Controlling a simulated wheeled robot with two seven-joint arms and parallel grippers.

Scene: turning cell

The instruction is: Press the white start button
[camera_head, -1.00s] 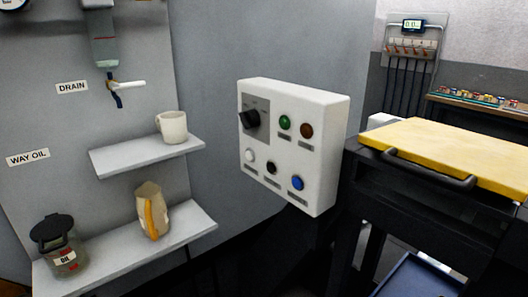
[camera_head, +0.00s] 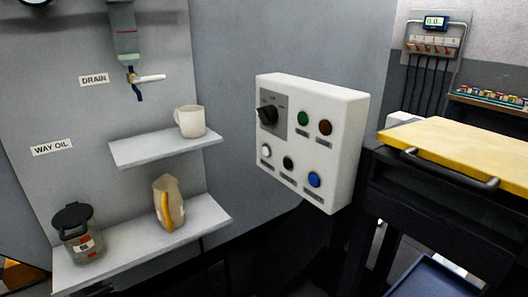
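The white start button (camera_head: 266,150) is a small round button at the lower left of a white control box (camera_head: 345,140) on the grey wall. Above it is a black rotary knob (camera_head: 267,115). To its right are a black button (camera_head: 288,163) and a blue button (camera_head: 314,179). A green button (camera_head: 303,118) and a brown-red button (camera_head: 325,127) sit in the upper row. Nothing covers the white button. Neither of my grippers shows in the head view.
Left of the box, an upper shelf (camera_head: 150,152) holds a white mug (camera_head: 190,121). A yellow-topped cart (camera_head: 460,148) with a handle stands close at the right. The space before the box looks clear.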

